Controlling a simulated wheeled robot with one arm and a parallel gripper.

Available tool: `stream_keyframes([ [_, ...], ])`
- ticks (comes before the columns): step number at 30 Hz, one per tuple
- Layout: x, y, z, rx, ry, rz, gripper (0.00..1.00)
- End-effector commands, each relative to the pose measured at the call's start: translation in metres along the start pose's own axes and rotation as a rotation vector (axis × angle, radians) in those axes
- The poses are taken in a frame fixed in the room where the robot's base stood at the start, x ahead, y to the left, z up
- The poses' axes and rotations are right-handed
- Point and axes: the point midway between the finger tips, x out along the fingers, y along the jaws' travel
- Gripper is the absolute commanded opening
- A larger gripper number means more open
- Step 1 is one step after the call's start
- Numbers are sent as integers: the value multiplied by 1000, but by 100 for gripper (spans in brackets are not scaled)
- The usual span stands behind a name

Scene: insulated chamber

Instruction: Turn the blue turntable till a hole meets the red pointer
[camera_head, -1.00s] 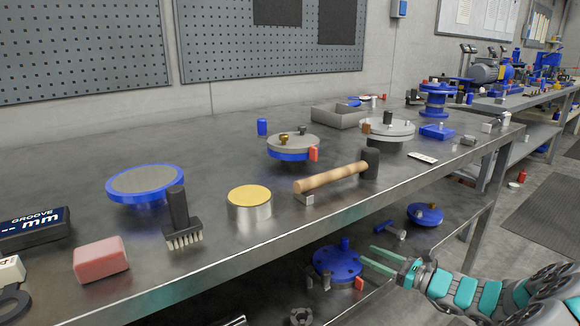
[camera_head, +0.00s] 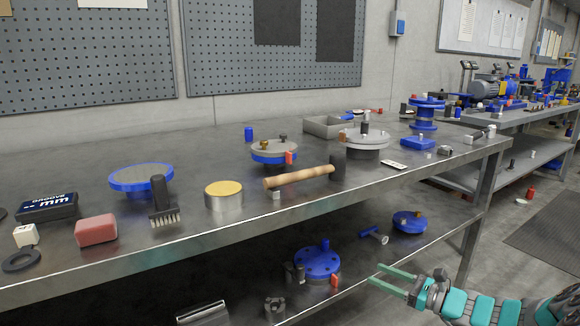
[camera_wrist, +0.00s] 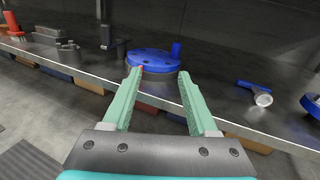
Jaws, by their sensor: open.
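The blue turntable (camera_head: 316,262) is on the lower shelf under the bench. It is a round disc with several holes and an upright blue knob at its back. The red pointer (camera_head: 334,280) stands at its front right edge. In the wrist view the turntable (camera_wrist: 152,60) lies ahead, beyond the fingertips, and only a small red bit of the pointer (camera_wrist: 141,68) shows beside the left fingertip. My gripper (camera_head: 375,275) is open and empty, to the right of the turntable and apart from it. Its two green fingers also show in the wrist view (camera_wrist: 160,73).
A blue-and-silver tool (camera_head: 374,236) and another blue disc (camera_head: 409,222) are right of the turntable. Dark metal parts (camera_head: 295,273) stand at its left. The bench top (camera_head: 370,195) overhangs the shelf.

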Motion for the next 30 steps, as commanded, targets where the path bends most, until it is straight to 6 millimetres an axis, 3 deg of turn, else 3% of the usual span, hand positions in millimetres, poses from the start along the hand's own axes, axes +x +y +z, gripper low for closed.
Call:
stream_keyframes([
  [11, 38, 75, 40, -179, 44, 222, 59],
  [14, 48, 108, 53, -257, 65, 316, 59],
  [18, 58, 173, 70, -406, 106, 497, 59],
  [23, 51, 246, 79, -602, 164, 715, 59],
  [30, 11, 331, 75, -881, 262, 1026, 59],
])
